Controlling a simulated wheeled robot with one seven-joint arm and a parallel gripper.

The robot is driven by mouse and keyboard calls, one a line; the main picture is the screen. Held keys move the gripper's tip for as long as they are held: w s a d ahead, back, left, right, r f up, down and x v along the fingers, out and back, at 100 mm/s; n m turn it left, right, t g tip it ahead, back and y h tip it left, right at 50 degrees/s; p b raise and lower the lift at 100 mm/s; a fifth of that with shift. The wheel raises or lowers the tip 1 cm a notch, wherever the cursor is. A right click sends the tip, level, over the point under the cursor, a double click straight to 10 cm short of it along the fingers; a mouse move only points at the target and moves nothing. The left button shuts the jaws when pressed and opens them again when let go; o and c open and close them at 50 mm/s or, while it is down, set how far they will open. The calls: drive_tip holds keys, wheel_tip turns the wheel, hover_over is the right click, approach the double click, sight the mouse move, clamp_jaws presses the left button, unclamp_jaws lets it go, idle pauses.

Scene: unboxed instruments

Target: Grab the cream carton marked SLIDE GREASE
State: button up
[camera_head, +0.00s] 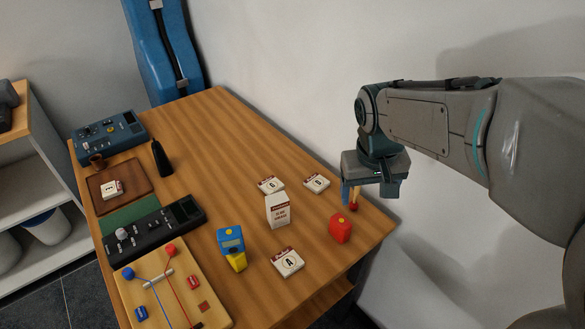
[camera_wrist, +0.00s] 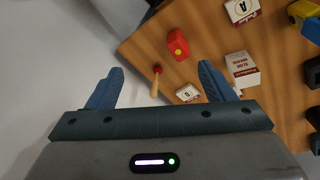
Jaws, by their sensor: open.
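In the wrist view both blue fingers of my gripper (camera_wrist: 161,70) are spread, with nothing held.
A red block with a yellow button (camera_head: 340,228) and a red-ended wooden stick (camera_head: 355,197) are near my gripper. Small white boxes (camera_head: 271,185), (camera_head: 316,183), (camera_head: 288,262) surround the carton. A blue-and-yellow device (camera_head: 232,247) stands left. The table's back middle is clear.

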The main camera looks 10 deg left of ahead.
drive_tip(key=w+a+f+n, duration=0.3)
drive_tip(key=w+a, duration=0.3)
drive_tip(key=a, duration=0.5)
drive_tip(key=n+g, duration=0.1)
drive_tip(key=g, duration=0.1)
hover_over(279, 198)
wheel_tip(279, 198, down, 3)
drive_tip(key=shift+w+d+f+y, duration=0.1)
drive_tip(key=shift+d+f+y, duration=0.05)
drive_tip(key=shift+y, duration=0.25)
wheel_tip(279, 198, down, 8)
drive_tip(key=shift+f, duration=0.25)
drive_tip(key=shift+s+a+f+p, duration=0.1)
drive_tip(key=shift+a+f+p, duration=0.1)
drive_tip(key=shift+f, duration=0.7)
drive_tip(key=shift+s+a+f+p, duration=0.1)
drive_tip(key=shift+f+p, duration=0.15)
drive_tip(key=shift+f, duration=0.6)
drive_tip(key=shift+s+a+f+p, duration=0.1)
drive_tip(key=shift+f+p, duration=0.1)
drive_tip(key=shift+f, duration=0.7)
drive_tip(key=c, duration=1.1)
